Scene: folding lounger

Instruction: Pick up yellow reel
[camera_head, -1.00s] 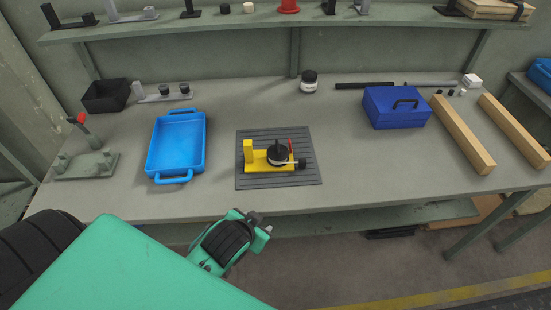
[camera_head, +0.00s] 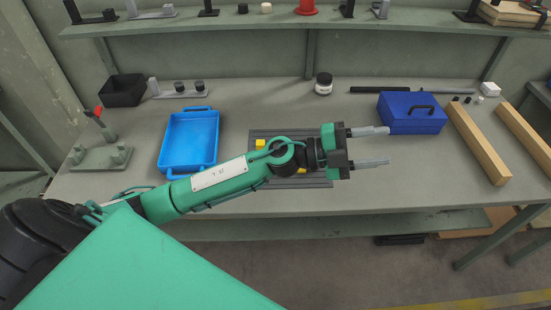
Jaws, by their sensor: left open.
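The yellow reel lies on a dark grey ribbed mat (camera_head: 318,184) in the middle of the workbench. My left forearm covers most of it now, and only small yellow parts of the reel (camera_head: 260,144) show past the arm. My left gripper (camera_head: 384,147) points right, with its two grey fingers apart and nothing between them. In the picture it is to the right of the reel, over the bench in front of the blue toolbox. I cannot tell its height above the bench. My right gripper is not in view.
A blue tray (camera_head: 189,140) lies left of the mat. A dark blue toolbox (camera_head: 410,112) and wooden beams (camera_head: 478,145) are at the right. A jar (camera_head: 323,84) stands behind the mat. A green stand with a red-topped lever (camera_head: 102,155) is at the left.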

